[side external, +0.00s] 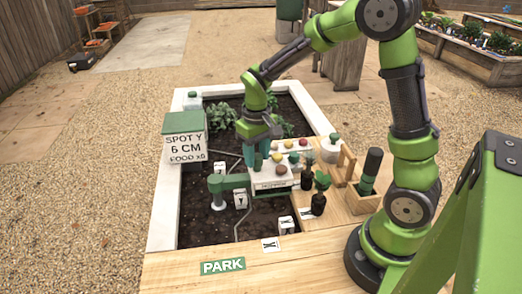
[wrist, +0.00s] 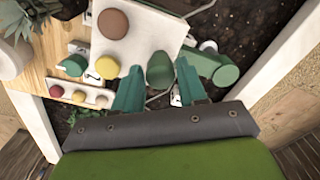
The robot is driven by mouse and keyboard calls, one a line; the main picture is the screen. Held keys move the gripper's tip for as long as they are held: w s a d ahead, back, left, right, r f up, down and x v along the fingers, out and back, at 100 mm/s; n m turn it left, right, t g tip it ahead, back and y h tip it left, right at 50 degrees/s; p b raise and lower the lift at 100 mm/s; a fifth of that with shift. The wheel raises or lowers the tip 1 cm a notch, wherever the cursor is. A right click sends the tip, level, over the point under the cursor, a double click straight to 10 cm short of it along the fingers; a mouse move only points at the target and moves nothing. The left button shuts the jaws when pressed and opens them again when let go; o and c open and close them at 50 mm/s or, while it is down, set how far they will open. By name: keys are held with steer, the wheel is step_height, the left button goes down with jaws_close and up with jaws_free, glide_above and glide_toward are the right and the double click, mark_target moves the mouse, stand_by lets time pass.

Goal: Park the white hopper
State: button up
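The white hopper (side external: 274,172) is a white block with a lettered front and round knobs on top, above the dark soil. A green arm (side external: 228,182) joins its left side to a post. My gripper (side external: 257,151) points down at the hopper. Its teal fingers are apart in the wrist view (wrist: 159,72), one on each side of the green knob; contact is not clear. A green PARK label (side external: 223,267) lies on the wooden front ledge.
A sign box (side external: 185,141) reading "SPOT Y 6 CM FOOD x0" stands at the bed's left edge. White marker cubes (side external: 286,225) stand on the soil. Small dark pots (side external: 318,204), a wooden holder (side external: 364,198) and a white jar (side external: 331,151) crowd the right. The front ledge is mostly clear.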

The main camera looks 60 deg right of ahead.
mark_target(256, 178)
steer(key=shift+c, duration=1.4)
steer(key=shift+s, duration=0.1)
steer(key=shift+s+a, duration=0.5)
steer(key=shift+a, duration=0.2)
steer(key=shift+s+a, duration=0.4)
steer(key=shift+a, duration=0.45)
